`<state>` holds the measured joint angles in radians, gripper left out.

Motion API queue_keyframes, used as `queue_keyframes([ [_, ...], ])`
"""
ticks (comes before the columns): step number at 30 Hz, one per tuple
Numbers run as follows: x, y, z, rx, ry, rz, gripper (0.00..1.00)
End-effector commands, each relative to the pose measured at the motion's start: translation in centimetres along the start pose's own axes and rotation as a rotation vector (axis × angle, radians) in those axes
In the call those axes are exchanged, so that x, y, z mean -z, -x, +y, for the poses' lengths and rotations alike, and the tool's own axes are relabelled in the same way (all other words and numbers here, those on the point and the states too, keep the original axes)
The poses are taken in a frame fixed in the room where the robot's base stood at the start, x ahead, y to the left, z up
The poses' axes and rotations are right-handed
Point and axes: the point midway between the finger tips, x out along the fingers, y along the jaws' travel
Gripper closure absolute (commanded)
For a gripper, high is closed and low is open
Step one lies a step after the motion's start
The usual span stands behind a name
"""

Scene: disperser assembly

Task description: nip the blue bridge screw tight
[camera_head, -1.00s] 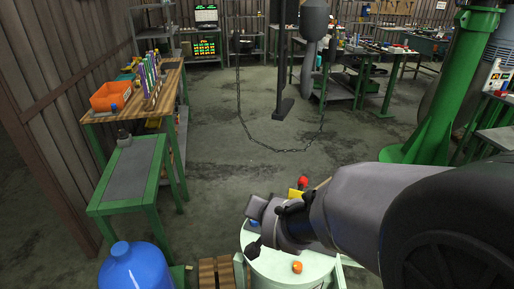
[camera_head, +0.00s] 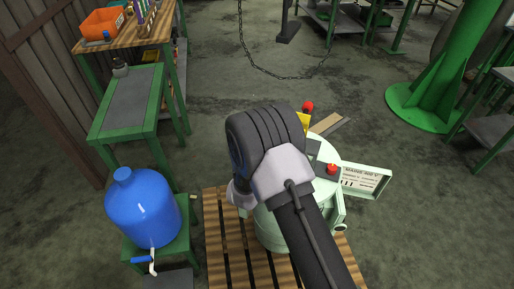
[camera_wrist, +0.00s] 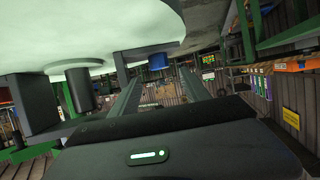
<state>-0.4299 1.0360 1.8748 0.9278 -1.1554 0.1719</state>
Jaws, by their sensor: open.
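The blue bridge screw (camera_wrist: 158,61) shows in the wrist view as a short blue knob just under the pale green surface (camera_wrist: 95,25). My gripper (camera_wrist: 151,66) is open, with one finger on each side of the screw in the picture. I cannot tell whether the fingertips are level with it or touching it. In the head view the pale green machine (camera_head: 268,229) stands on a wooden pallet. My arm covers much of it and hides my gripper and the screw there.
Dark cylindrical parts (camera_wrist: 80,90) hang at the left of the wrist view.

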Motion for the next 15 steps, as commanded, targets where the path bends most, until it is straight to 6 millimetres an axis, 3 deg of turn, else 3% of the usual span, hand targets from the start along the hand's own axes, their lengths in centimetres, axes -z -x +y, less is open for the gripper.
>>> queue_keyframes([
  [3,-0.3,-2.6,0.1,-0.001,-0.002,0.001,0.45],
  [9,-0.2,-6.0,0.0,0.0,-0.001,0.0,0.45],
  [15,-0.1,-7.5,0.0,0.001,0.0,0.0,0.45],
])
